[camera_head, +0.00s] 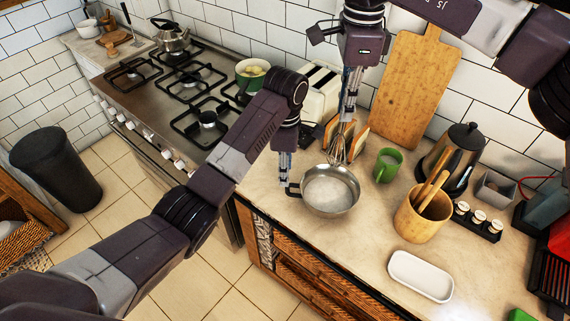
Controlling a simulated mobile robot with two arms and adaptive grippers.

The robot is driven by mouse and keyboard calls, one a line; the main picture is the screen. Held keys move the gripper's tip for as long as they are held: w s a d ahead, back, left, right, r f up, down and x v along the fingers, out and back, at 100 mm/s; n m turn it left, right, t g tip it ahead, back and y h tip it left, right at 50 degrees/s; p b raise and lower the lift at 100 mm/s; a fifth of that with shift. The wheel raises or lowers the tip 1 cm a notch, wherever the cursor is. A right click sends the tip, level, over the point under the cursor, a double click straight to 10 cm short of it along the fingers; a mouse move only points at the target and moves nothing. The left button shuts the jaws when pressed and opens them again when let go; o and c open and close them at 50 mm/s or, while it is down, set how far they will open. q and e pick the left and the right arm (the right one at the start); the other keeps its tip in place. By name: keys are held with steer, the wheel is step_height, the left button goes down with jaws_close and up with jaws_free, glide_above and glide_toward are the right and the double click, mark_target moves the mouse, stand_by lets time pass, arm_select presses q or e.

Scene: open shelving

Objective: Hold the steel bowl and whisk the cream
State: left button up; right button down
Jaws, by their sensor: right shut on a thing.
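The steel bowl (330,207) stands on the light counter near its front edge, with a pale surface inside that looks like cream (330,187). A dark handle sticks out from its left side. My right gripper (349,103) points down above the back of the bowl and is shut on the whisk (338,150). The whisk's wires hang at the bowl's back rim; I cannot tell whether they touch the cream. My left gripper (284,178) points down at the bowl's left side, by the handle. I cannot tell whether its fingers are closed or touch the handle.
A green mug (388,166), a wooden utensil pot (421,216) and a white dish (420,276) stand right of the bowl. Behind are a toast rack, a toaster (320,92) and a cutting board (415,85). The stove (180,100) is left. Bare counter lies between bowl and dish.

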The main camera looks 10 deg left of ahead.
mark_target(286, 190)
arm_select(q)
step_height(286, 190, down, 10)
steer(key=shift+f, duration=0.1)
steer(key=shift+c, duration=0.7)
jaws_close()
steer(key=c, duration=0.7)
jaws_free()
jaws_close()
